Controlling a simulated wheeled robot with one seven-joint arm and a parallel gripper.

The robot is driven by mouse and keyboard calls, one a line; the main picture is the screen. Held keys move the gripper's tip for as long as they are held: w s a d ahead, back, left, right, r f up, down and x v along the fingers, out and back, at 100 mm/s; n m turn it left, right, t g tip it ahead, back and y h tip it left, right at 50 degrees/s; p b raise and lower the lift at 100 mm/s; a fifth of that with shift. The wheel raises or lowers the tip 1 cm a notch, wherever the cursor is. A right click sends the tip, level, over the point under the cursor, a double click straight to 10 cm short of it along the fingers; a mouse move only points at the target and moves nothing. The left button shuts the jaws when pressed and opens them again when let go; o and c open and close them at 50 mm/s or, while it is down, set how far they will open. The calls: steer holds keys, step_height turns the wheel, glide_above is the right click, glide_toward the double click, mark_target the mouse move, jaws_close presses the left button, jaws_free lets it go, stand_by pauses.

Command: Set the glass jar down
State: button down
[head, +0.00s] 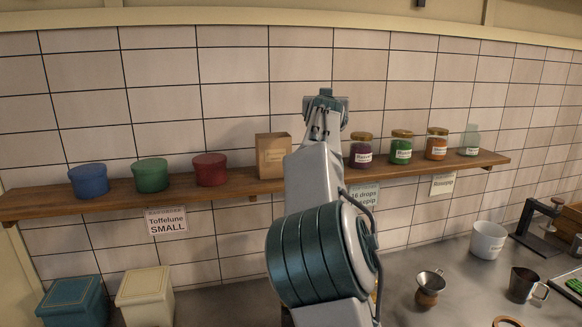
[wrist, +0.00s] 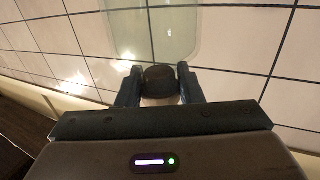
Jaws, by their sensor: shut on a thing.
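My gripper (head: 325,97) is raised in front of the tiled wall, above the shelf's height. In the wrist view its two fingers (wrist: 160,88) are shut on the dark round end of the glass jar (wrist: 152,35). The jar's clear, greenish body stretches away beyond the fingertips, and tiles show through it. In the head view I cannot make out the held jar; my arm hides much of that area. Whether the jar is upright or tilted is unclear.
The wooden shelf (head: 240,184) carries blue (head: 88,181), green (head: 150,176) and red (head: 210,170) tubs, a brown box (head: 272,156) and several labelled jars, including a clear one (head: 470,141). The counter (head: 400,265) below holds a white pot (head: 488,240) and a metal jug (head: 523,285).

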steer(key=shift+w+f, duration=0.15)
steer(key=shift+f, duration=0.05)
step_height(320, 180, down, 4)
steer(key=shift+f, duration=2.65)
steer(key=shift+f, duration=0.2)
steer(key=c, duration=1)
jaws_free()
